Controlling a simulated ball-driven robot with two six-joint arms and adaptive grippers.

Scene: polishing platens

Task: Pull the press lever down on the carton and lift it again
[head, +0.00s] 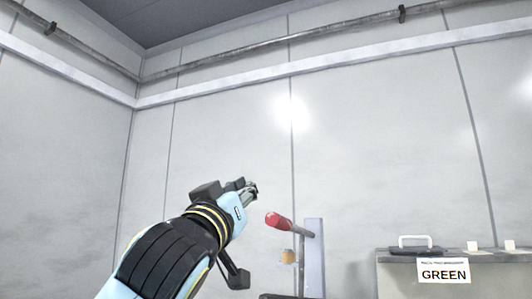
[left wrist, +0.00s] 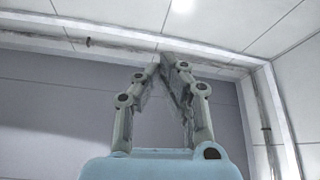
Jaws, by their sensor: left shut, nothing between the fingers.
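The press lever, a dark rod with a red grip (head: 278,221), points up and to the left from a grey upright post (head: 315,255) in the head view. A small tan part (head: 288,257) shows below the lever. The carton cannot be made out; the lower part of the press is cut off by the picture edge. My left gripper (head: 252,190) is up and to the left of the red grip, apart from it. In the left wrist view its fingers (left wrist: 168,62) meet at the tips with nothing between them. My right gripper is not in view.
Pipes (head: 300,37) run high along the pale walls. The space above the lever is clear.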

